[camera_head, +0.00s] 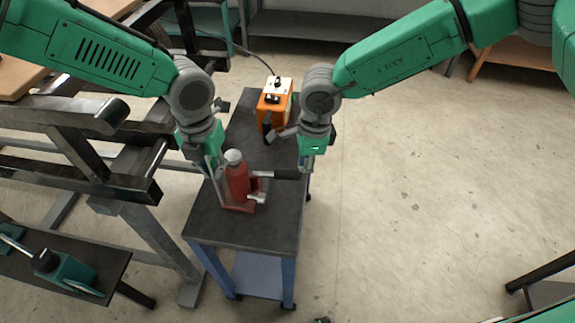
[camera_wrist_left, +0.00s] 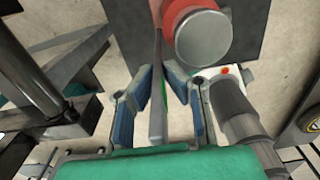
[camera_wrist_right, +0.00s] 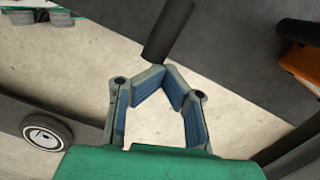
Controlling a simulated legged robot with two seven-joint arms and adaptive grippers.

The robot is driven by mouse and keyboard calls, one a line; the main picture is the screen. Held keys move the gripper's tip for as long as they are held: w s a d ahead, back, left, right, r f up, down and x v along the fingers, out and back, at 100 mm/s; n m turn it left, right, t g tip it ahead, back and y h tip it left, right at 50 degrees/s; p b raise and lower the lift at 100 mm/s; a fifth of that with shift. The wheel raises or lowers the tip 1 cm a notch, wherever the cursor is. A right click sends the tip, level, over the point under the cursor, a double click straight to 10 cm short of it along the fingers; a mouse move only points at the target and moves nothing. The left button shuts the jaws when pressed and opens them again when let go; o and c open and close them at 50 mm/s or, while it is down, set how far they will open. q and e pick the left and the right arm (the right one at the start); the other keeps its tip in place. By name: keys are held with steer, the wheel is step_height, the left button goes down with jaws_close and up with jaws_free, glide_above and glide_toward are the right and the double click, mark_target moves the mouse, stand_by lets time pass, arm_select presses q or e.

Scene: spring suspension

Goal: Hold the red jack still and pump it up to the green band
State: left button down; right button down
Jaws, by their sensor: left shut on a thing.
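The red jack (camera_head: 237,183) stands upright on the dark top of a small cart, with a grey cap and a black pump handle (camera_head: 286,174) pointing right. My left gripper (camera_head: 215,175) is at the jack's left side. In the left wrist view its fingers (camera_wrist_left: 160,88) are shut on a thin upright grey plate (camera_wrist_left: 157,115) beside the red body (camera_wrist_left: 178,10); a bit of green shows on the plate. My right gripper (camera_head: 306,168) is at the handle's free end. In the right wrist view its fingertips (camera_wrist_right: 166,75) are close together just below the handle (camera_wrist_right: 168,30); a grip is unclear.
An orange box (camera_head: 272,108) with a white top stands at the back of the cart top (camera_head: 262,232). A dark steel frame (camera_head: 100,150) stands close on the left. A bench (camera_head: 60,262) with a teal tool is at lower left.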

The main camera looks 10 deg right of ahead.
step_height(320, 180, up, 11)
steer(key=d, duration=0.1)
steer(key=shift+d, duration=0.15)
stand_by(1.2)
steer(key=a, duration=0.1)
steer(key=a+f, duration=0.1)
steer(key=a, duration=0.1)
steer(key=shift+w+a+f, duration=0.1)
steer(key=shift+a+f, duration=0.15)
steer(key=shift+a, duration=0.1)
